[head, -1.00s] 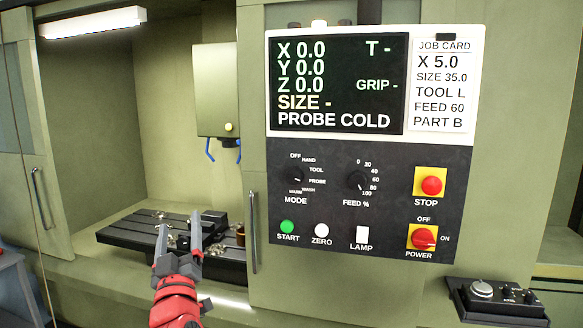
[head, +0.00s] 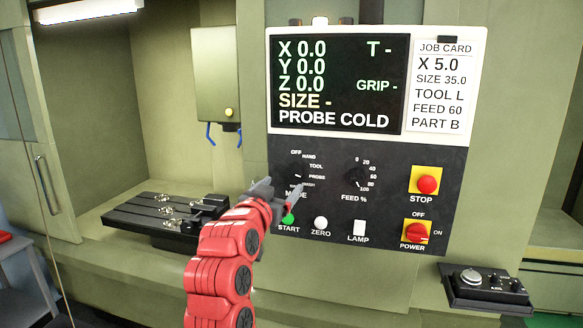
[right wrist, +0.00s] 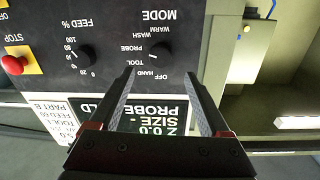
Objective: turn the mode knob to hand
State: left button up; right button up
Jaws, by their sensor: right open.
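The mode knob (head: 294,173) is a black dial on the dark control panel, ringed by the labels OFF, HAND, TOOL, PROBE, WASH and WARM. Its pale mark appears to point toward PROBE. It also shows in the right wrist view (right wrist: 161,50), upside down and beyond the fingertips. My right gripper (head: 266,187) is just left of and below the knob in the head view, covering part of the MODE label. In the right wrist view my right gripper (right wrist: 160,76) is open, with nothing between its fingers and apart from the knob. My left gripper is not in view.
The feed knob (head: 358,178) is right of the mode knob. The green start button (head: 288,219), zero button (head: 321,223) and lamp switch (head: 359,229) lie below. The red stop button (head: 428,184) and power switch (head: 417,233) are farther right. The screen (head: 338,85) reads PROBE COLD.

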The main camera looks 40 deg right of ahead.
aim_at(293, 174)
jog(key=p+x, duration=0.2)
jog(key=x, duration=0.4)
jog(key=shift+w+d+r, duration=0.15)
jog(key=shift+w+d, duration=0.1)
jog(key=shift+w+d+p, duration=0.35)
jog(key=shift+w+d, duration=0.05)
jog(key=shift+d, duration=0.1)
grip_shut()
